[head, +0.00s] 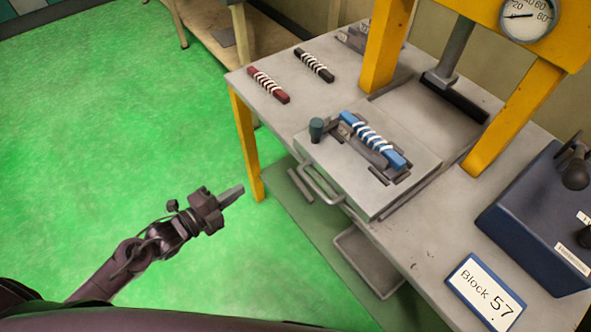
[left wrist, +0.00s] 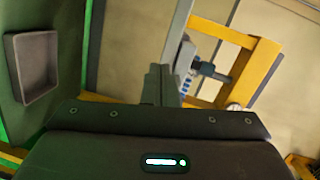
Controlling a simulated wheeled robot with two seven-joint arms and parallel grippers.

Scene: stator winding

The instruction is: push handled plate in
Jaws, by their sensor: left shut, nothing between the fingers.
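The handled plate (head: 350,181) is a flat grey plate that sticks out past the table's front edge, with a metal loop handle (head: 320,188) on its front side. On it lie a blue bar wrapped in white bands (head: 373,140) and a dark green knob (head: 316,128). My left gripper (head: 238,190) is shut and empty, in front of the table and left of the handle, apart from it. Its shut fingers (left wrist: 160,85) also show in the left wrist view. My right gripper is not in view.
A yellow press frame (head: 387,45) with a gauge (head: 529,18) stands behind the plate. A red bar (head: 268,85) and a black bar (head: 314,65) lie on the table (head: 280,115). A blue box (head: 537,215) stands at the right, near a Block 57 sign (head: 485,294). The green floor is clear.

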